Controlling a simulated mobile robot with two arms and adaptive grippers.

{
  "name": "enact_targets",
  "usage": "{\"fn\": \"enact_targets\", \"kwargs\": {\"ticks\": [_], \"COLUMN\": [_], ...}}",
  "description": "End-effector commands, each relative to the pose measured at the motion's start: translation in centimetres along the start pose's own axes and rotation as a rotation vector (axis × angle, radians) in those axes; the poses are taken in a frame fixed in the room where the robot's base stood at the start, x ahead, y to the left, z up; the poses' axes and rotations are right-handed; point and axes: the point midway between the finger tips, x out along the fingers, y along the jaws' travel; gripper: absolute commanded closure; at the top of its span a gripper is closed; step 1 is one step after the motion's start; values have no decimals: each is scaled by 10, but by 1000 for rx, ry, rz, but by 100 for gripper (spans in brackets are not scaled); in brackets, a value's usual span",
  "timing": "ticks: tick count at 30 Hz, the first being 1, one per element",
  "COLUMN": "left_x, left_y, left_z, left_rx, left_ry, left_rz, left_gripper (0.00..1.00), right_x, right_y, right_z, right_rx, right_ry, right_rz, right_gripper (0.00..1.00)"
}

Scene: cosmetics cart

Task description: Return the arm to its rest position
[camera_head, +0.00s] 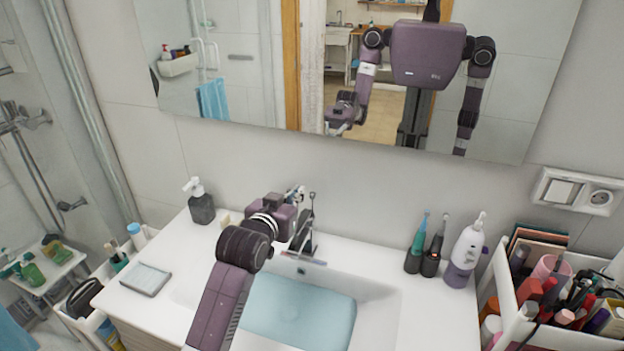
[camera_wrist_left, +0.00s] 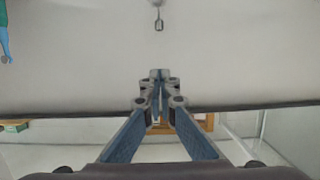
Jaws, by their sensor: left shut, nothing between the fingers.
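My left arm comes in from the bottom and reaches over the white sink counter. Its gripper (camera_head: 298,193) is near the faucet (camera_head: 307,235), partly hidden behind my own wrist. In the left wrist view the two fingers (camera_wrist_left: 160,75) meet at their tips, shut and empty. My right arm is not directly in the head view; the mirror (camera_head: 250,60) reflects my torso and both arms, one bent and one hanging down.
A teal basin mat (camera_head: 297,312) lies in the sink. A dark soap bottle (camera_head: 201,206) stands at the left. Two electric toothbrushes (camera_head: 422,250) and a white-purple bottle (camera_head: 464,255) stand at the right, beside a full cosmetics cart (camera_head: 512,318). A grey soap dish (camera_head: 146,280) lies front left.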

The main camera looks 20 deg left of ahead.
Motion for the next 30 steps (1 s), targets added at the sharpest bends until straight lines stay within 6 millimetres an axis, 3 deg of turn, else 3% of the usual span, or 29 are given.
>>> {"fn": "enact_targets", "kwargs": {"ticks": [5,8,10,15,18,24,30], "left_x": [-4,-19,-39,-115,-166,-248,-315], "left_y": [2,6,10,23,29,36,40], "left_z": [12,48,86,187,234,289,318], "left_rx": [4,15,27,62,79,100,115], "left_ry": [-25,-101,-186,-445,-588,-797,-952], "left_rz": [1,5,10,27,38,56,72], "left_gripper": [100,100,100,100,100,100,100], "right_x": [0,0,0,0,0,0,0], "right_y": [0,0,0,-1,-1,-3,-4], "right_z": [1,2,2,1,1,1,1], "right_rx": [0,0,1,1,1,2,2], "right_ry": [-1,-2,-2,-1,-1,-1,-1], "right_rz": [0,0,0,-1,-1,-3,-4], "right_gripper": [21,21,21,21,21,21,21]}}
